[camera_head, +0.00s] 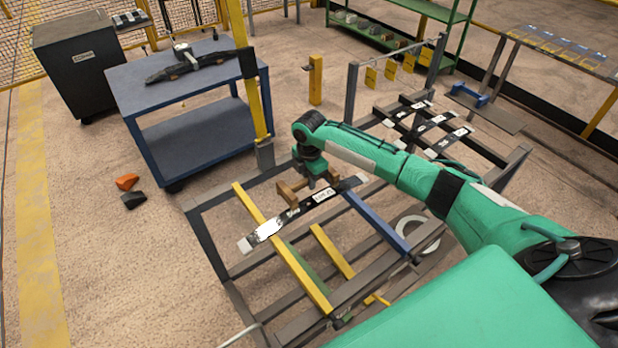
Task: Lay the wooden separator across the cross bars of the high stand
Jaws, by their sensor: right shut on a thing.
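My right gripper (311,178) points down above the near dark metal stand (213,246). It is shut on a brown wooden piece, the wooden separator (287,192), whose ends show on both sides of the gripper; its middle is partly hidden. A black leaf spring with pale ends (292,214) lies just in front of and below it, across the stand's yellow bar (298,274) and near its blue bar (378,222). I cannot tell whether the separator touches the spring or the bars. My left gripper is not in view.
A blue two-shelf cart (186,95) with a dark part on top stands behind left. A yellow post (252,75) rises close to the stand. More labelled springs (437,122) lie on the rack at the right. Orange and black pieces (127,182) lie on the floor.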

